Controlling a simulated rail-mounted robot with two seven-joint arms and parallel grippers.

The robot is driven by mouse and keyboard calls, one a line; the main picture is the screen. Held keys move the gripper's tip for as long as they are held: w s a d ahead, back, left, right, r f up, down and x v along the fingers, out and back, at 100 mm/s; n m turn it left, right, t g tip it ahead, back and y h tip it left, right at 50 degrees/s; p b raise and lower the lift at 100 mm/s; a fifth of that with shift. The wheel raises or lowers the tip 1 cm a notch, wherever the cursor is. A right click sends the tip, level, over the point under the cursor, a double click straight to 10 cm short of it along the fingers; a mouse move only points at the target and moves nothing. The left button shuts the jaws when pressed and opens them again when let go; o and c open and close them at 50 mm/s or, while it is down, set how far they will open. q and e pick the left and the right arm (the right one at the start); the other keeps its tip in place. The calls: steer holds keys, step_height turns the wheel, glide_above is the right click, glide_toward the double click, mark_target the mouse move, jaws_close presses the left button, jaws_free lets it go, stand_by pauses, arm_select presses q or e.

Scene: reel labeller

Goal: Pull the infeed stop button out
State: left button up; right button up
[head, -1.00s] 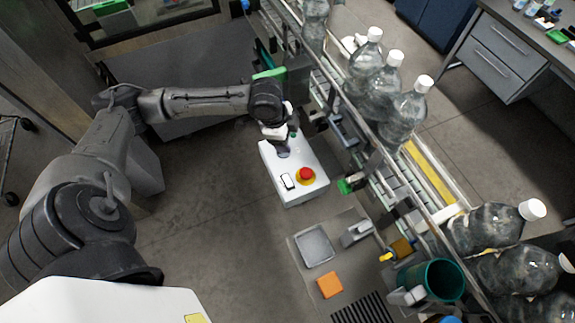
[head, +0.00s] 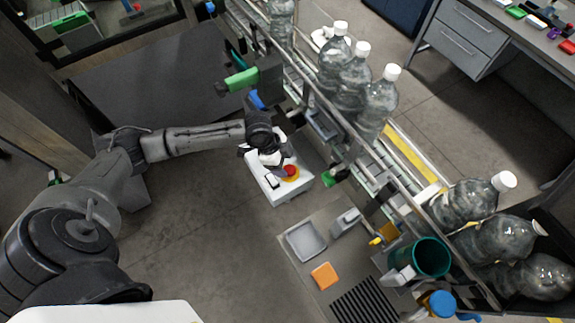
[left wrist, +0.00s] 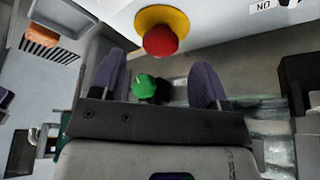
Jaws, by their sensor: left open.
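The infeed stop button (head: 290,171) is a red mushroom head on a yellow disc, set on a white control box (head: 290,191). In the left wrist view the red head (left wrist: 160,40) stands just beyond my fingertips, near the top middle. My left gripper (head: 273,160) is over the box, right beside the button, and partly covers the box's far part. In the left wrist view its two dark fingers (left wrist: 160,78) are apart with nothing between them; the button is not gripped. My right gripper is not in view.
A conveyor with rails (head: 350,150) and upright clear bottles (head: 378,103) runs along the right of the box. A grey tray (head: 305,240), an orange block (head: 324,275) and a teal cup (head: 425,257) are nearer. The floor left of the box is clear.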

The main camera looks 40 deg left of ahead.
mark_target(289, 169)
arm_select(q)
steer(key=shift+x, duration=1.75)
steer(key=shift+c, duration=0.3)
